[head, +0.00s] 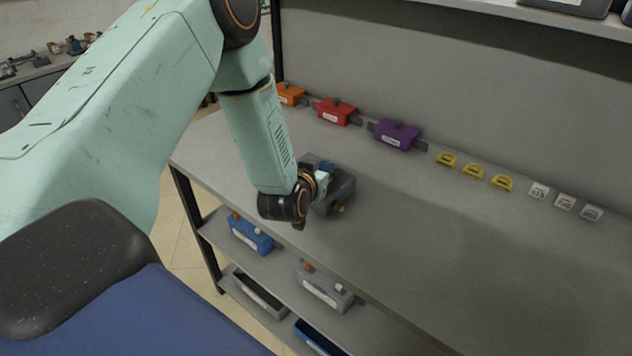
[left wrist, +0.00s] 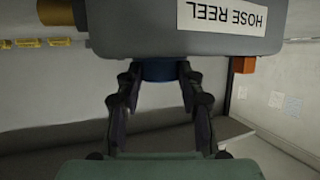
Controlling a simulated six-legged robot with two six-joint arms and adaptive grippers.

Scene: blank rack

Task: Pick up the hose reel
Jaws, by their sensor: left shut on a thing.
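The hose reel (head: 342,192) is a dark grey box with a blue knob and a brass-coloured fitting, over the upper shelf's left part in the head view. In the left wrist view the hose reel (left wrist: 195,33) fills the top, its white "HOSE REEL" label upside down. My left gripper (head: 323,174) is at the box's top, partly hidden by its own wrist. In the left wrist view its fingers (left wrist: 158,72) are shut on the blue knob. I cannot tell whether the box touches the shelf. My right gripper is in neither view.
Orange (head: 291,94), red (head: 337,112) and purple (head: 397,134) boxes line the back of the upper shelf (head: 420,240). Yellow tags (head: 473,171) and white tags (head: 564,202) follow to the right. A blue box (head: 251,236) and a grey box (head: 325,290) sit below. The shelf's front right is clear.

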